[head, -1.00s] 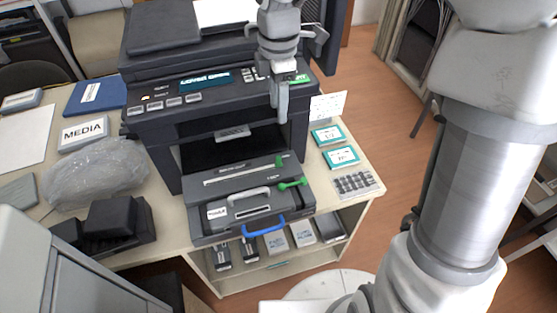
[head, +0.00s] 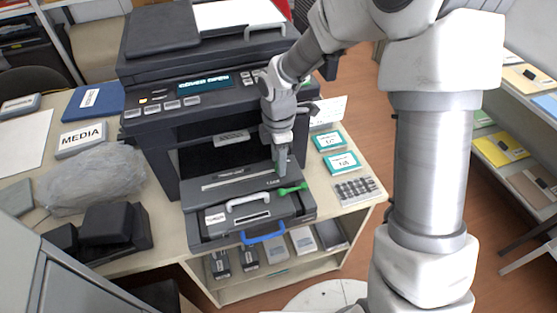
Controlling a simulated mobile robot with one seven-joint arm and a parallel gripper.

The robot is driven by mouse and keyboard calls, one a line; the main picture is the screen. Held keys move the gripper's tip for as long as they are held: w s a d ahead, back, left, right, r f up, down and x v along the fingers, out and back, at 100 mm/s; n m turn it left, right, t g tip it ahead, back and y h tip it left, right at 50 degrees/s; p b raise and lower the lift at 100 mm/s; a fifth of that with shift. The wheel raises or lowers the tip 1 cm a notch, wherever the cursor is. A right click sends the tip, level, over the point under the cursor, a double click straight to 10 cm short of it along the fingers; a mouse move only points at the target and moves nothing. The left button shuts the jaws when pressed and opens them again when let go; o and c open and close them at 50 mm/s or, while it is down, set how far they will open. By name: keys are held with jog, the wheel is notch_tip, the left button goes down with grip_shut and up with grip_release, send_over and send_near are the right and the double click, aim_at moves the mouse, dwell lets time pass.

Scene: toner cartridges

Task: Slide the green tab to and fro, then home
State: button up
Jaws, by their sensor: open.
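The printer (head: 215,60) stands with its front open and a pulled-out tray. A dark bar with a pale lengthwise slot (head: 236,178) lies across the tray. The green tab at the bar's right end is mostly hidden behind my gripper (head: 281,168). My gripper is open and points down at that end; whether its fingers straddle or touch the tab I cannot tell. A separate green lever (head: 292,189) sticks out just right of and below the gripper. In front of the bar is a toner cartridge with a white handle (head: 248,199).
A blue handle (head: 263,236) sits on the tray's front edge. Teal-and-white boxes (head: 342,163) and a keypad (head: 357,188) lie to the right on the table. A plastic bag (head: 88,178) and black blocks (head: 105,222) are at left. The printer display reads "COVER OPEN".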

jog(key=shift+f, duration=0.1)
grip_shut()
dwell(1.4)
